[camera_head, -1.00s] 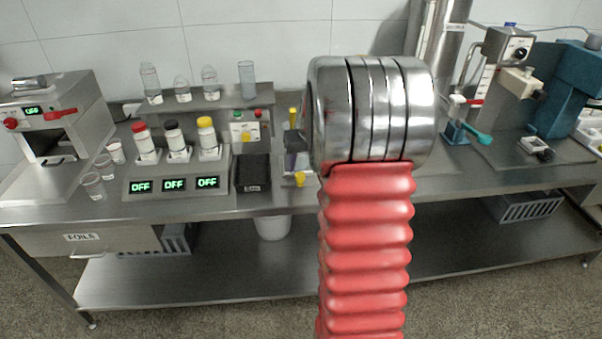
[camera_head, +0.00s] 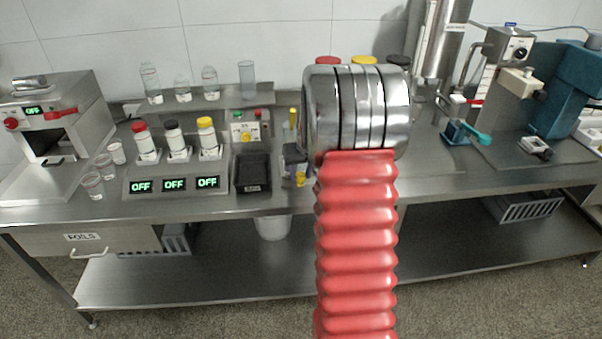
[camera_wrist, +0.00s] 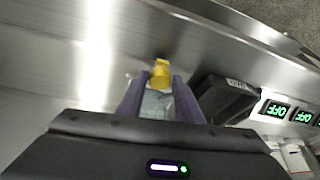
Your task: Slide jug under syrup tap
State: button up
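My gripper (camera_wrist: 160,90) has its two purple fingers on either side of a small clear vessel with a yellow part, which looks like the jug (camera_wrist: 158,101). I cannot tell whether the fingers press on it. In the head view the fingers show as a dark bluish shape (camera_head: 294,157) left of my arm's silver joint. A yellow part of the jug (camera_head: 300,180) shows just below them, near the bench's front edge. The rest of the jug is hidden there. I cannot make out the syrup tap for certain.
A black tray (camera_head: 252,172) is left of the gripper, close beside it in the wrist view (camera_wrist: 228,98). Left of it stands a unit with three OFF displays (camera_head: 174,185) and capped bottles. Red, yellow and black lids (camera_head: 363,60) show behind my arm. The bench (camera_head: 440,185) is clear at front right.

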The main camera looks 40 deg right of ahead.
grip_shut()
dwell(0.5)
